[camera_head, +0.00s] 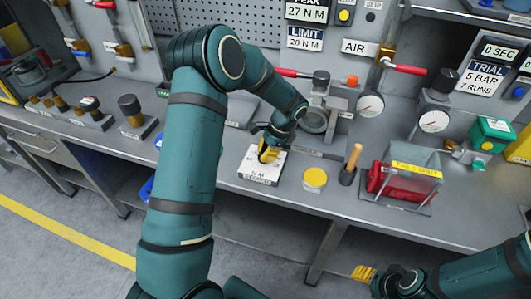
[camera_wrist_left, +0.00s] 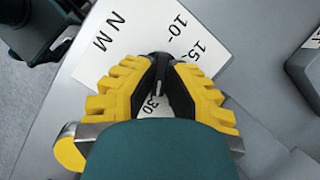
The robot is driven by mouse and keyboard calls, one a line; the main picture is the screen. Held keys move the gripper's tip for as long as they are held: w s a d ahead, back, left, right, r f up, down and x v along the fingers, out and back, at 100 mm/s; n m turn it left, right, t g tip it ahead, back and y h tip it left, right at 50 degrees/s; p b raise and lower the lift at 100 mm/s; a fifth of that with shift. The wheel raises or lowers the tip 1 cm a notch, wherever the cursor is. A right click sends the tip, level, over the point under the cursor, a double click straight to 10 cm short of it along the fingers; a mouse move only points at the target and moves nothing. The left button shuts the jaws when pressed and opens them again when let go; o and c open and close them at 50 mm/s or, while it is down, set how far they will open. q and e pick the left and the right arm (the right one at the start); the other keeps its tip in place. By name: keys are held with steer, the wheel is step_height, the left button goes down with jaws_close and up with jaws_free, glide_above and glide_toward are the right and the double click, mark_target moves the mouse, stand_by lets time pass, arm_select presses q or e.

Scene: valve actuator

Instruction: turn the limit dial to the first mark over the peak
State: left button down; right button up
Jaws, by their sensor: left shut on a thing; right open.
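The limit dial's white scale plate (camera_head: 276,164) lies on the bench, left of centre in the head view. In the left wrist view the plate (camera_wrist_left: 125,38) shows "N M", "10", "15" and "30". My left gripper (camera_head: 268,154) is over the plate, its yellow fingers shut on the dark dial knob (camera_wrist_left: 160,60). The fingers hide most of the knob and part of the scale, so its pointer cannot be read. The peak display (camera_head: 306,13) reads 27 N M; the limit display (camera_head: 305,38) reads 20 N M. My right gripper (camera_head: 363,273) is open and empty, low in front of the bench.
Right of the plate stand a yellow round lid (camera_head: 315,178), a wooden-handled tool (camera_head: 352,163) and a clear box with red contents (camera_head: 408,178). Pipework with gauges (camera_head: 370,105) and red-handled valves stands behind. Black-knobbed fittings (camera_head: 131,108) stand to the left.

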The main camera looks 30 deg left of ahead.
arm_select(q)
steer(key=shift+f, duration=0.1)
steer(key=c, duration=1)
jaws_free()
steer(key=v, duration=1.2)
